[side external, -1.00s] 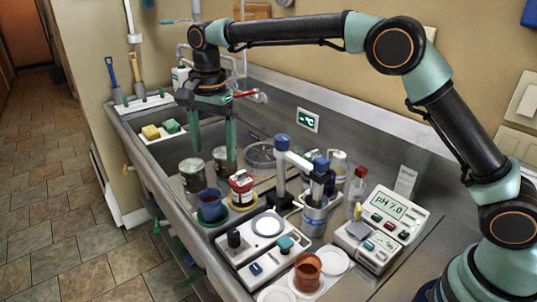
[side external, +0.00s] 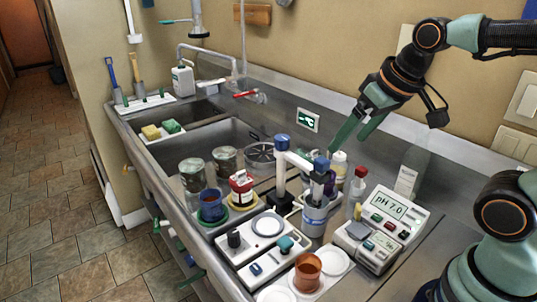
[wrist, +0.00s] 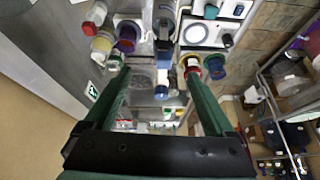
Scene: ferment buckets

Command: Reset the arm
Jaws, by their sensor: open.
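My gripper (side external: 348,146) hangs at the right of the side view, above the back of the counter near the wall. Its two green fingers point down and to the left. They are apart with nothing between them. In the wrist view my gripper (wrist: 158,78) shows both fingers spread, with counter items beyond and below them. In the side view the fingertips appear close above several small bottles, including a white-topped bottle (side external: 339,163). I cannot tell the exact gap.
A pH meter (side external: 382,227), a stirrer stand (side external: 282,172), a red-capped bottle (side external: 357,186) and an orange cup (side external: 307,272) crowd the near counter. Two jars (side external: 192,174) and a blue cup (side external: 212,206) stand left. The sink (side external: 215,135) lies behind. The air above the sink is clear.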

